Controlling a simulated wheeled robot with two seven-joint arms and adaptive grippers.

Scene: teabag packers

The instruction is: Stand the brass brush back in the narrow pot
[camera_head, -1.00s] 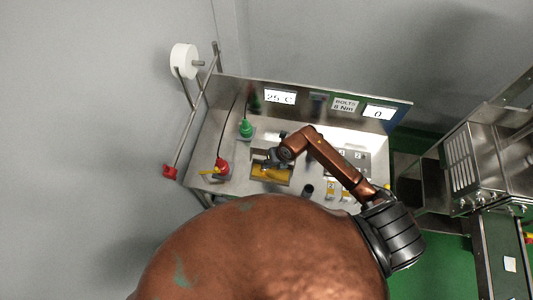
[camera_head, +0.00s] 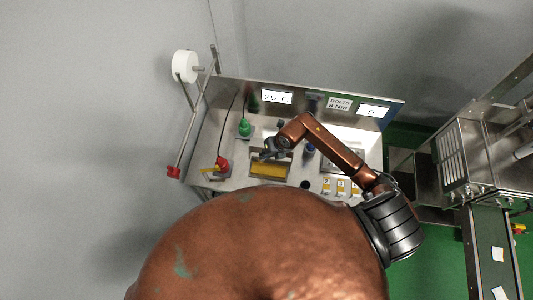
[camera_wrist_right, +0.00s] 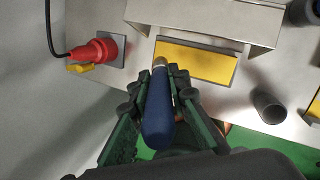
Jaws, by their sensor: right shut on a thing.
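In the wrist view my right gripper (camera_wrist_right: 160,98) is shut on the brass brush (camera_wrist_right: 158,115). The brush has a dark blue handle lying between the fingers and a metal collar at its far end; its bristles are not clear. In the head view the right gripper (camera_head: 268,153) is over the bench by the yellow pad, and the brush is too small to make out. A narrow dark pot (camera_wrist_right: 268,105) stands on the bench to the right of the gripper and apart from it; it also shows in the head view (camera_head: 305,185). My left gripper is not in view.
The yellow pad (camera_wrist_right: 195,62) lies in front of a metal cover (camera_wrist_right: 205,18). Another dark cylinder (camera_wrist_right: 304,12) is at the upper right. A green knob (camera_head: 245,127) stands farther back.

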